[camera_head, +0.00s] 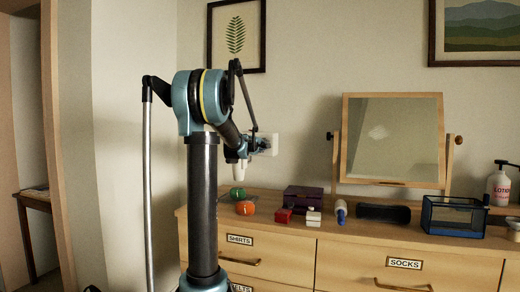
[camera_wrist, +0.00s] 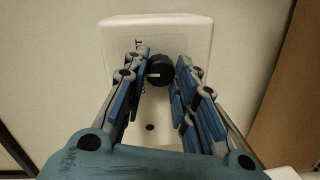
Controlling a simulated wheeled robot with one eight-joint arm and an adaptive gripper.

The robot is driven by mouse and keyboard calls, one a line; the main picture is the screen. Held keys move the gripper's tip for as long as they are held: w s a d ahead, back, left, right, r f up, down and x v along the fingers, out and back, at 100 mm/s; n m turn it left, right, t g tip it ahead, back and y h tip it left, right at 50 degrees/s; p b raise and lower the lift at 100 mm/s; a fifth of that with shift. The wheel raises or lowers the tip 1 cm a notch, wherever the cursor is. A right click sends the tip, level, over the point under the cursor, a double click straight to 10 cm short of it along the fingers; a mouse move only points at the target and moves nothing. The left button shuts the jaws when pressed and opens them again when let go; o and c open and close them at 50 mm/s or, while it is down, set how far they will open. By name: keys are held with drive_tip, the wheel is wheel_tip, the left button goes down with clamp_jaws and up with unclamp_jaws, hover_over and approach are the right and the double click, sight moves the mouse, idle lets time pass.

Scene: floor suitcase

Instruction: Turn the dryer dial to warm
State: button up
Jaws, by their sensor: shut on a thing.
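The dryer is a white rounded box (camera_wrist: 110,50) on the wall in the wrist view. A black round dial (camera_wrist: 160,71) with a pale mark sits on its face. My gripper (camera_wrist: 162,66) is shut on the dial, with one blue-padded finger at each side. A dark letter shows beside the left fingertip; the other markings are mostly hidden by the fingers, so I cannot tell the setting. In the head view my gripper (camera_head: 250,145) is at the white dryer box (camera_head: 273,143), and the dial is hidden there.
A wooden dresser (camera_head: 345,262) stands below, with a tilting mirror (camera_head: 392,140), small boxes (camera_head: 302,198), a blue-framed case (camera_head: 453,216) and a lotion bottle (camera_head: 498,186) on it. A leaf picture (camera_head: 236,36) hangs on the wall above my arm.

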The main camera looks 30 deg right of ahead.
drive_tip(key=shift+f, duration=0.15)
drive_tip(key=o, duration=1.1)
drive_tip(key=v, duration=1.2)
